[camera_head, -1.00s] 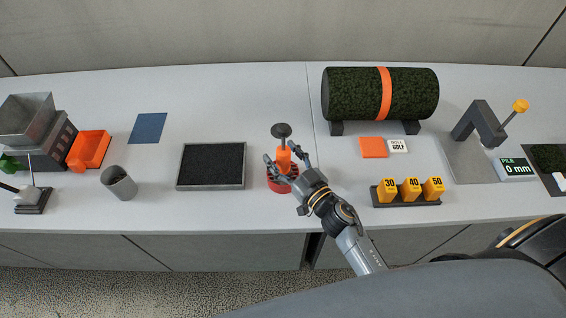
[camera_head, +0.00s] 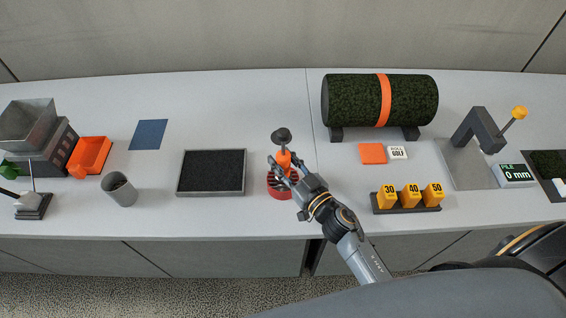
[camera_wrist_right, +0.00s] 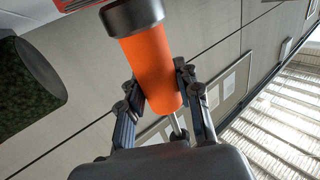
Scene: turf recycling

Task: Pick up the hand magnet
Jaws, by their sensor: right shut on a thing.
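The hand magnet has an orange handle (camera_head: 284,160) with a dark grey disc (camera_head: 281,135) at its top. My right gripper (camera_head: 284,168) is shut on the orange handle. In the right wrist view, the fingers (camera_wrist_right: 158,100) lie on both sides of the orange handle (camera_wrist_right: 150,62), and a dark cap (camera_wrist_right: 132,16) is at one end. The fingers partly hide the holder, so I cannot tell whether the magnet still touches it. My left gripper is not in view.
A black-filled tray (camera_head: 242,187) lies to the left, with a grey cup (camera_head: 119,189) farther left. A turf roll (camera_head: 350,100) stands at the back right. Yellow blocks (camera_head: 413,195) in a rack stand right of my arm. The bench behind the magnet is clear.

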